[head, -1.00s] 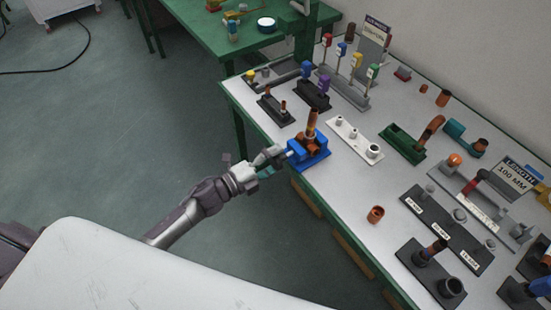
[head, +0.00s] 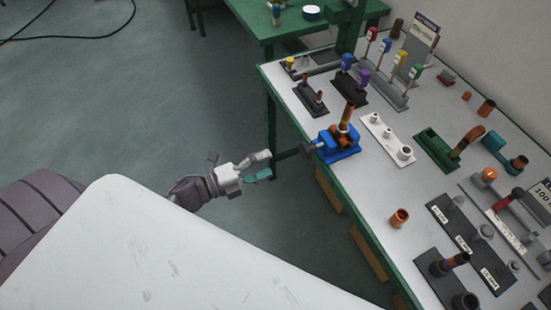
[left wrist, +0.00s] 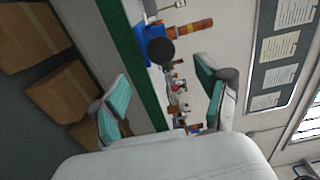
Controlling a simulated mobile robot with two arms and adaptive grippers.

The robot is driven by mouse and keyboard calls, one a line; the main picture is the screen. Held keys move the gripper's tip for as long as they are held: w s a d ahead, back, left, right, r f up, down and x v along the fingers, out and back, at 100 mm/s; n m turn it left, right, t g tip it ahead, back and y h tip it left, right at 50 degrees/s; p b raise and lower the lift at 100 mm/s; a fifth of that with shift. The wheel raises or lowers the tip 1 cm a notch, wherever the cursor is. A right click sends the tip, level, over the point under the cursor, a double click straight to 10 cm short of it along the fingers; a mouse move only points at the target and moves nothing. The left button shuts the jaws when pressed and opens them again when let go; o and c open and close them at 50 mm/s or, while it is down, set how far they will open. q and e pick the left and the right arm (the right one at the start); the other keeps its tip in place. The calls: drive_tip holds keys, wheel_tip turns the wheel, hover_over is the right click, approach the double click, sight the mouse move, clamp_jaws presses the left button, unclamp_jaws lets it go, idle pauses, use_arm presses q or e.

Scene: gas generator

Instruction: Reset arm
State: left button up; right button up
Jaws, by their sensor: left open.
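My left gripper (head: 262,166) is open and empty in the head view. It hangs over the floor, left of the table's front edge and apart from the blue vise (head: 338,147). A brown pipe piece (head: 346,115) stands up in the vise. In the left wrist view my gripper's two teal-padded fingers (left wrist: 160,100) are spread wide with nothing between them touching. The vise's dark round handle end (left wrist: 160,51) and the orange-brown pipe (left wrist: 194,28) show beyond the fingers. My right gripper is not in view.
The white table (head: 372,206) with a green edge holds several racks and fittings. A loose copper ring (head: 399,218) lies near its front edge. Cardboard boxes (left wrist: 62,92) sit below the table. A green table (head: 272,22) stands behind.

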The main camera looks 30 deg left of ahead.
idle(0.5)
use_arm(q)
drive_tip(key=s+a+f+n+g+y, duration=0.1)
drive_tip(key=s+a+f+n+y, duration=0.3)
drive_tip(key=f, duration=0.6)
drive_tip(key=s+a+f+n+g+y, duration=0.1)
drive_tip(key=s+f+n+g+y, duration=0.1)
drive_tip(key=f+n, duration=0.55)
drive_tip(key=s+a+f+n+g+y, duration=0.1)
drive_tip(key=s+a+f+n+y, duration=0.2)
drive_tip(key=f, duration=0.8)
drive_tip(key=s+d+f+n+g, duration=0.2)
drive_tip(key=s+f, duration=0.3)
drive_tip(key=s, duration=0.3)
drive_tip(key=s+d+f+n+g+y, duration=0.1)
drive_tip(key=s+d+f+n+g, duration=0.1)
drive_tip(key=s, duration=0.7)
drive_tip(key=s+d+f+n+g+y, duration=0.1)
drive_tip(key=s+d+f+n+g, duration=0.2)
drive_tip(key=s+f, duration=0.5)
drive_tip(key=shift+s+n+g, duration=0.25)
drive_tip(key=shift+n+g, duration=0.5)
drive_tip(key=shift+g, duration=0.35)
